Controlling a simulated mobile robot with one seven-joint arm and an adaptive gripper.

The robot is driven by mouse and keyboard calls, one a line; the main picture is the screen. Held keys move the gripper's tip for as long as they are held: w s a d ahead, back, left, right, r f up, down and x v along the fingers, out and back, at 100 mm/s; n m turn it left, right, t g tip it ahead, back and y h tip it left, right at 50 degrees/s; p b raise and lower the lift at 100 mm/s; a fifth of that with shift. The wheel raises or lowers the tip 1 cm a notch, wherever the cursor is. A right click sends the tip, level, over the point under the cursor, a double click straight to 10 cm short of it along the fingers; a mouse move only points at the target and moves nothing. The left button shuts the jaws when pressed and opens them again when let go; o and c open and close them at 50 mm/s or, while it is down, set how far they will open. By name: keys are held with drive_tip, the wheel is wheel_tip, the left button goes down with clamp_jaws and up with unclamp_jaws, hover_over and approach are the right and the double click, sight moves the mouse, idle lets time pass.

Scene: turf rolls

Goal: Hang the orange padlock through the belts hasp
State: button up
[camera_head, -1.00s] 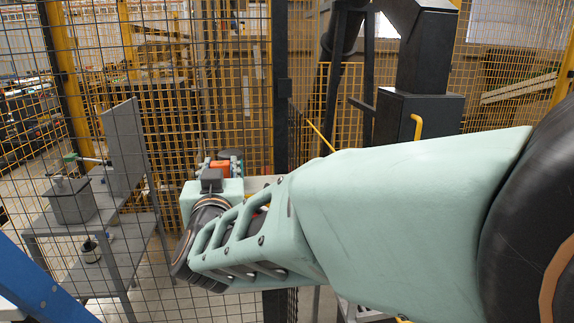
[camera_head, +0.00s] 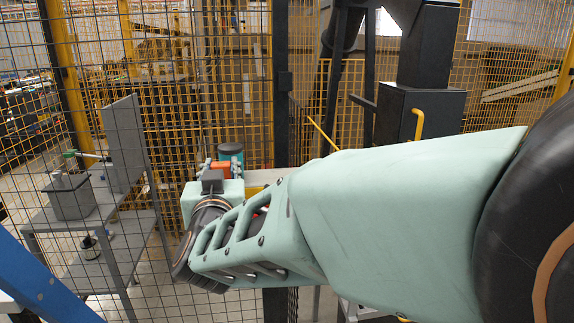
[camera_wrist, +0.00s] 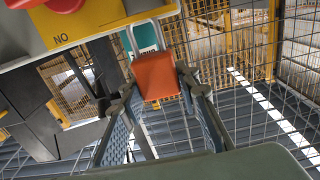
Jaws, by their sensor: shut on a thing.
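The orange padlock (camera_wrist: 155,77) hangs between the two fingers of my gripper (camera_wrist: 160,98) in the wrist view, its pale shackle pointing up. My gripper is shut on its body. In the head view the padlock (camera_head: 221,168) shows as a small orange block at my gripper (camera_head: 219,172). A teal part (camera_wrist: 143,40) shows behind and inside the shackle's outline; I cannot tell if they touch. In the head view a teal cylinder with a dark top (camera_head: 230,153) stands just behind the padlock. I cannot make out the hasp with certainty.
A yellow panel marked "NO" (camera_wrist: 82,22) with a red knob is close at the upper left of the wrist view. Wire mesh fencing (camera_head: 215,80) and a dark post (camera_head: 283,90) stand close around the arm. A grey bench (camera_head: 110,225) is at the left.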

drive_tip(key=shift+f+b, duration=1.35)
drive_tip(key=shift+f, duration=0.25)
drive_tip(key=o, duration=1.3)
